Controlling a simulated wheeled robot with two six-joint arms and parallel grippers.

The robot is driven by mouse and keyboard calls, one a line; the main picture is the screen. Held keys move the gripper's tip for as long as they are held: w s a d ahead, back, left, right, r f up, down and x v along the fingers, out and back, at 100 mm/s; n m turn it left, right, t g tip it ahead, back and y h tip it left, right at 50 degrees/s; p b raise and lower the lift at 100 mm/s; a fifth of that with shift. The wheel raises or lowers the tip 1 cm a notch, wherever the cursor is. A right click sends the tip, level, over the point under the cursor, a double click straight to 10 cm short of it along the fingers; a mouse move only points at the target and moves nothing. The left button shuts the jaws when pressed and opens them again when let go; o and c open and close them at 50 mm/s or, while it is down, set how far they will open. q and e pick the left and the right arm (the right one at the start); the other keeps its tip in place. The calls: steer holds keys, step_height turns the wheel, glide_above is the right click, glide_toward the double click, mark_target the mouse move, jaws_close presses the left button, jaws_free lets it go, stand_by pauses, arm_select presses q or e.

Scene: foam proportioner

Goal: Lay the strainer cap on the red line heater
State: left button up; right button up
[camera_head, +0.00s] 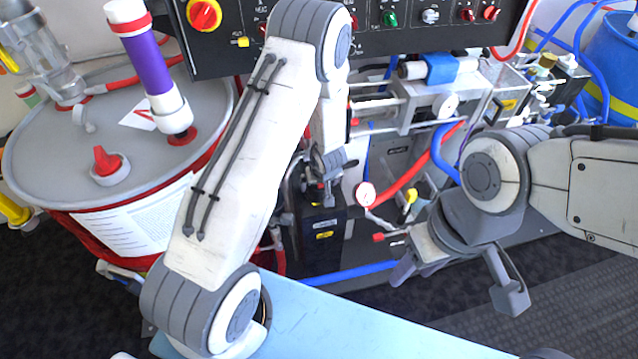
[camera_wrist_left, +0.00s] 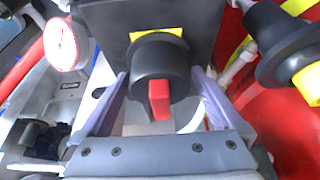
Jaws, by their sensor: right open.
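A black round cap with a red tab (camera_wrist_left: 160,75) sits between the two fingers of my left gripper (camera_wrist_left: 160,85) in the left wrist view. The fingers stand wide on either side of it; I cannot tell whether they touch it. Behind it is a dark box with a yellow label (camera_wrist_left: 175,20), which may be the red line heater. In the head view a dark box with a yellow label (camera_head: 323,235) stands below my left gripper (camera_head: 327,165). My right gripper (camera_head: 450,270) is open and empty at the lower right, above the floor.
A grey drum with a red body (camera_head: 110,160) stands at the left. A pressure gauge (camera_head: 365,194) and red hose (camera_head: 400,180) are right of the dark box. The control panel (camera_head: 400,40) is above. A second black part with a yellow end (camera_wrist_left: 285,50) is at right.

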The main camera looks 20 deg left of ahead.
arm_select(q)
steer(key=shift+r, duration=0.1)
steer(key=shift+r, duration=0.35)
steer(key=p+v, duration=0.5)
steer(key=v, duration=0.6)
steer(key=shift+s+r, duration=0.15)
steer(key=shift+r, duration=0.1)
steer(key=shift+d, duration=0.1)
step_height(320, 180, up, 9)
steer(key=s+d+m+h, duration=0.3)
steer(key=s+a+r+m+g, duration=0.1)
steer(key=s+a+r+m, duration=0.35)
steer(key=s, duration=0.45)
steer(key=s+d+r+m+g, duration=0.1)
steer(key=s+d+r+m, duration=0.2)
steer(key=s+d, duration=0.3)
steer(key=s+d+r+m+g, duration=0.1)
steer(key=s+d+r+m, duration=0.2)
steer(key=s+d, duration=0.4)
steer(key=shift+s+d+r+m+g+h, duration=0.3)
steer(key=shift+d+r+m+g, duration=0.1)
steer(key=shift+d, duration=0.4)
